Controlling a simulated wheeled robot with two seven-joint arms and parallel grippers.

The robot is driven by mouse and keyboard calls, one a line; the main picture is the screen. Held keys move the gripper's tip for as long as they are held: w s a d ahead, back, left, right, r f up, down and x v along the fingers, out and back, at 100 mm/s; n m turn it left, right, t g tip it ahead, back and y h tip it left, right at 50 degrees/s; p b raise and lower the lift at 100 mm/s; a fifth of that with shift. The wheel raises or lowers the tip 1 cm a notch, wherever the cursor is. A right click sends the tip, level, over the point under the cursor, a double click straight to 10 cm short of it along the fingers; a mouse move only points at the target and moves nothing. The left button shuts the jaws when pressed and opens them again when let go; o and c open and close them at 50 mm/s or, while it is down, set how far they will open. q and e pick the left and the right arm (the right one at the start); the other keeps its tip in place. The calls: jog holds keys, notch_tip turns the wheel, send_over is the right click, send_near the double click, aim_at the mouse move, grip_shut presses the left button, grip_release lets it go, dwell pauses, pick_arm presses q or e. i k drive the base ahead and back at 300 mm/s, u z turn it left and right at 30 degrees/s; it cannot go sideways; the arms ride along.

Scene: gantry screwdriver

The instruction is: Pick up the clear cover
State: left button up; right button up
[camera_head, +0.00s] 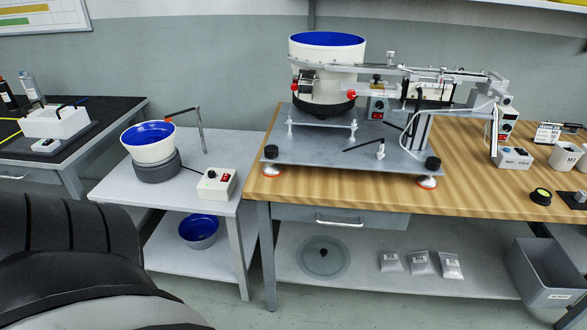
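The clear cover (323,266) is a round, see-through disc with a small dark knob at its middle. It lies flat on the lower shelf (375,287) of the wooden workbench, below the drawer. Nothing rests on it. Neither of my grippers is in view.
The wooden workbench top (470,199) overhangs the cover and carries a bowl feeder (327,75) on a metal plate. Several small bags (420,262) and a grey bin (545,272) share the shelf to the right. Left stands a grey table (105,190) with a feeder. Its leg flanks the shelf.

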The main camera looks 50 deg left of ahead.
aim_at(322, 258)
jog(key=k, duration=0.1)
jog(key=u, duration=1.8)
jog(key=i, duration=1.5)
